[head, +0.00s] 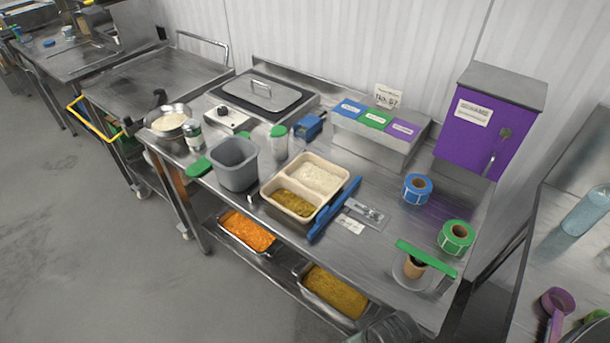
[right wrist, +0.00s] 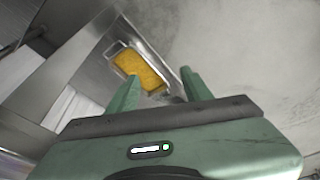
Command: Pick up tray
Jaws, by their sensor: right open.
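A beige tray (head: 298,191) with two compartments sits on the steel worktable, in the middle of the head view. White rice fills its far compartment and a yellow-brown food its near one. No gripper touches it. My right gripper (right wrist: 158,82) shows in the right wrist view with its two green fingers apart and nothing between them. Beyond the fingers is a metal pan of yellow food (right wrist: 140,68), lower down and apart from them. My left gripper is not in view.
A grey container (head: 235,165) stands left of the tray, and a blue utensil (head: 330,212) lies along its right side. Pans of orange (head: 246,231) and yellow food sit on the lower shelf.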

